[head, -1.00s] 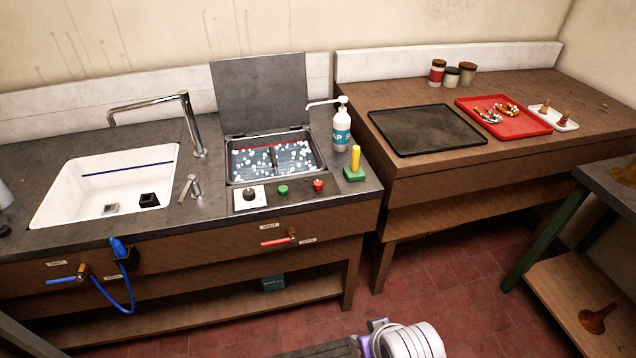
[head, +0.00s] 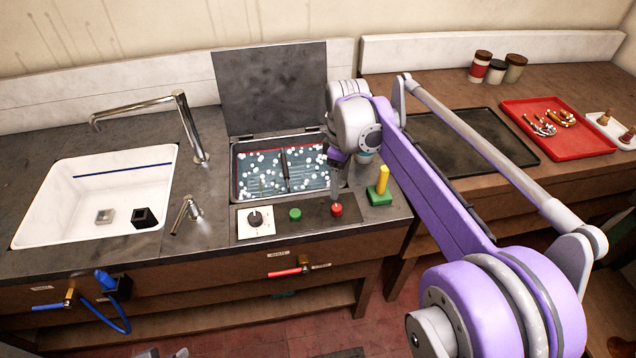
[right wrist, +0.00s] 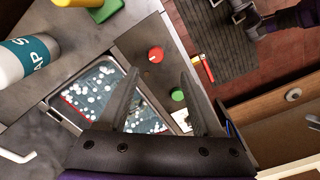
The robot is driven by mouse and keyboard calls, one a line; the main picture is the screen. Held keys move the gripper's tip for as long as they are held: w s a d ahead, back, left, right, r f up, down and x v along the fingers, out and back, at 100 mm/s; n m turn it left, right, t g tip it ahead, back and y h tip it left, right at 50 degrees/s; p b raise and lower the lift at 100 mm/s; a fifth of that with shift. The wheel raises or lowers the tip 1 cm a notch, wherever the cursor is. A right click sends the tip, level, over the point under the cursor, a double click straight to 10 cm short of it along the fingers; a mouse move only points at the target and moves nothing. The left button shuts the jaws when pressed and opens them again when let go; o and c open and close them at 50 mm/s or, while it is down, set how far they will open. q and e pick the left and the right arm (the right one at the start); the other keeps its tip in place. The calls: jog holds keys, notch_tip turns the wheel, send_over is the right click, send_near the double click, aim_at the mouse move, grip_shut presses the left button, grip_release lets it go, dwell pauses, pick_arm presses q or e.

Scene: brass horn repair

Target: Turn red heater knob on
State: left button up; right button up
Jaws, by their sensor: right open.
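The red heater knob (head: 337,209) sits at the right end of the panel in front of the sunken basin. It also shows in the right wrist view (right wrist: 156,55), just beyond the fingertips.
A green knob (head: 295,214) and a black dial (head: 255,218) sit left of the red knob. The basin (head: 236,185) holds liquid with white bubbles; its lid (head: 270,88) stands open. A green block with a yellow handle (head: 381,186) stands close right. The soap bottle (right wrist: 28,58) is near my gripper.

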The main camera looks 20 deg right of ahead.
aim_at(337, 207)
jog(key=f, duration=0.7)
jog(key=w+f, duration=0.1)
jog(key=f, duration=0.2)
jog(key=shift+d+f, duration=0.15)
jog(key=shift+f, duration=0.1)
grip_shut()
